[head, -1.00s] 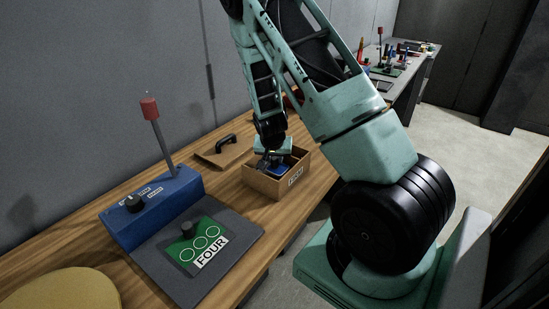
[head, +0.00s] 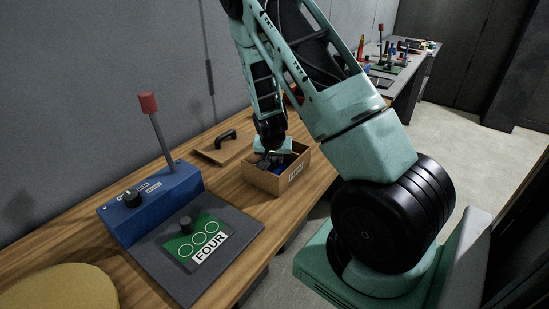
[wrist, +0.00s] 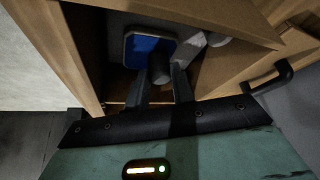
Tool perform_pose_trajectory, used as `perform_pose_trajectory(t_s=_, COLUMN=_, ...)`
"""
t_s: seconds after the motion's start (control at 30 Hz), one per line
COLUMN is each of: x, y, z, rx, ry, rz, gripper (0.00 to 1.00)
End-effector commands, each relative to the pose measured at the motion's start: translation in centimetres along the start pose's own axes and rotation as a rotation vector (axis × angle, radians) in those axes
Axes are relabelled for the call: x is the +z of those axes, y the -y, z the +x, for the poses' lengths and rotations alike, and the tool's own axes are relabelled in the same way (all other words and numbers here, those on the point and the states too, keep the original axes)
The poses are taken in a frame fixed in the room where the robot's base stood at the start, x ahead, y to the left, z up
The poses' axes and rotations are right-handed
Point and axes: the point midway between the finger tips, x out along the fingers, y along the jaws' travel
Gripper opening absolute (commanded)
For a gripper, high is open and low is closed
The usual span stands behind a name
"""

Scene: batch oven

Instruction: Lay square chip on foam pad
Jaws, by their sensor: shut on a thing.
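The square chip (wrist: 148,46) is a blue plate with a pale rim and a dark round knob. My gripper (wrist: 160,76) is shut on this knob, with one finger on each side, inside an open wooden box. In the head view my gripper (head: 269,157) reaches down into the box (head: 266,182), and the chip is mostly hidden. A grey surface (wrist: 117,22) shows behind the chip in the wrist view. I cannot tell for sure whether it is the foam pad, or whether the chip touches it.
A wooden lid with a black handle (head: 225,138) lies beside the box. A blue lever unit (head: 150,205) with a red-topped lever and a grey plate marked FOUR (head: 211,262) stand nearer. A round tan board (head: 60,289) lies at the near left.

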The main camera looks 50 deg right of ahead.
Motion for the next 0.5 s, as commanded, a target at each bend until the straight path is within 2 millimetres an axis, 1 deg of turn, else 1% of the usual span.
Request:
perform_pose_trajectory(t_s=0.1, x=0.13, y=0.00, z=0.29, rx=0.000, ry=0.000, rz=0.000, gripper=0.00)
perform_pose_trajectory(t_s=0.13, x=0.10, y=0.01, z=0.23, rx=0.000, ry=0.000, rz=0.000, gripper=0.30)
perform_pose_trajectory(t_s=0.17, x=0.08, y=0.01, z=0.20, rx=0.000, ry=0.000, rz=0.000, gripper=0.38)
perform_pose_trajectory(t_s=0.2, x=0.09, y=0.01, z=0.19, rx=0.000, ry=0.000, rz=0.000, gripper=0.49)
perform_pose_trajectory(t_s=0.5, x=0.10, y=0.02, z=0.12, rx=0.000, ry=0.000, rz=0.000, gripper=0.49)
